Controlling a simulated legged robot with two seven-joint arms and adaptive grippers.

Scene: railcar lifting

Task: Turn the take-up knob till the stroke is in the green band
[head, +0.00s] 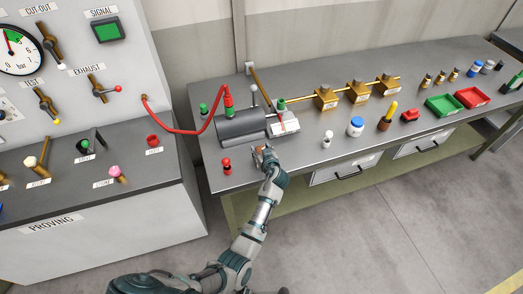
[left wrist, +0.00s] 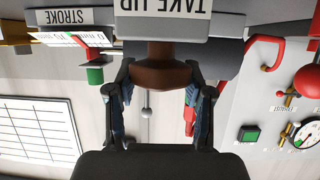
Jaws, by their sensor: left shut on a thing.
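The brown take-up knob (left wrist: 160,74) sits under the "TAKE UP" label (left wrist: 165,8) in the left wrist view, which is upside down. My left gripper (head: 264,152) is at the front of the grey brake cylinder (head: 240,126) on the bench; it also shows in the left wrist view (left wrist: 160,84). Its two fingers are shut on the knob, one on each side. The stroke scale (left wrist: 75,40) shows beside its "STROKE" label (left wrist: 62,16), with a red pointer (left wrist: 97,39) on it. My right gripper is out of view.
A red hose (head: 190,131) runs from the proving panel to the cylinder. A red-topped fitting (head: 227,167) stands left of my gripper.

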